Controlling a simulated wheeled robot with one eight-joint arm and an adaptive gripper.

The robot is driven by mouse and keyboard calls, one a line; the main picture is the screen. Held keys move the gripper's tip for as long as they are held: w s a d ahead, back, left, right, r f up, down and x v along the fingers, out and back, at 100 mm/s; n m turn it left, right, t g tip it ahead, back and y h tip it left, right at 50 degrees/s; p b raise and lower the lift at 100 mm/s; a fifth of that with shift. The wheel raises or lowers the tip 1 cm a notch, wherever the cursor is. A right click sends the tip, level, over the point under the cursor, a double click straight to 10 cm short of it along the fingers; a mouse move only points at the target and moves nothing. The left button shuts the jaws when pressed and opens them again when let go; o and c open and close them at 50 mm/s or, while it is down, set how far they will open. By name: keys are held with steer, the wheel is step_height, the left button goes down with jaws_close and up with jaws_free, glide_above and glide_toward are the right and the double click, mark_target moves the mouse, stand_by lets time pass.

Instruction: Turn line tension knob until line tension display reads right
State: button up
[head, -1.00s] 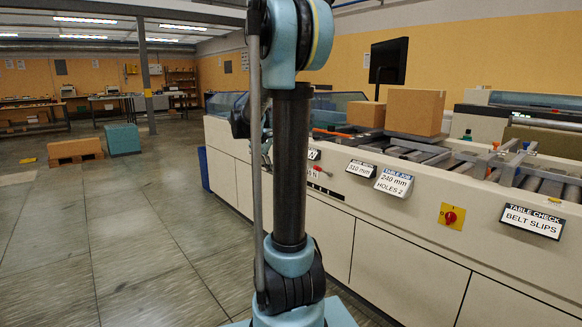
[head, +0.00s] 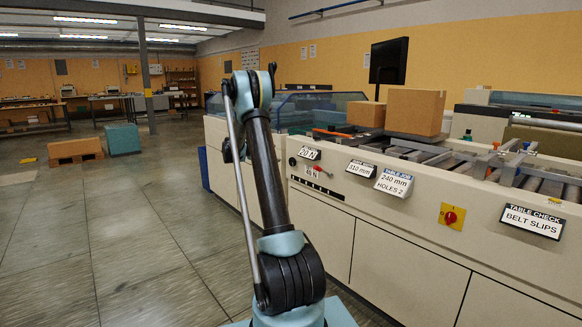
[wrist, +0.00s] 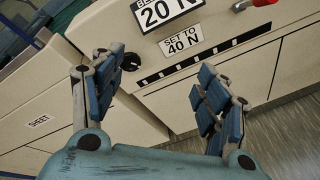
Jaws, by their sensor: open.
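A black round knob (wrist: 131,61) sits on the cream machine front in the wrist view, just right of my left finger's tip. In the head view a small dark knob (head: 292,161) shows left of the 20 N sign. The sign reading 20 N (wrist: 163,12) is above and right of the knob, its top line cut off. Under it a label (wrist: 181,40) says SET TO 40 N. My gripper (wrist: 158,75) is open and empty, its blue padded fingers spread wide. The knob lies nearer the left finger; I cannot tell whether they touch.
A red handle (wrist: 262,3) is at the top right of the wrist view. A striped black-and-white strip (wrist: 190,62) runs below the label. Farther right in the head view are a red switch on a yellow plate (head: 452,215) and a BELT SLIPS sign (head: 532,221). Open floor lies left.

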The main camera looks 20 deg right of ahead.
mark_target(291, 163)
steer(key=w+f+n+t+h, duration=0.2)
steer(key=w+f+n+h, duration=0.15)
steer(key=w+f, duration=0.75)
steer(key=shift+n, duration=0.35)
steer(key=x, duration=1.7)
steer(key=shift+d+f, duration=0.35)
steer(key=shift+d, duration=0.05)
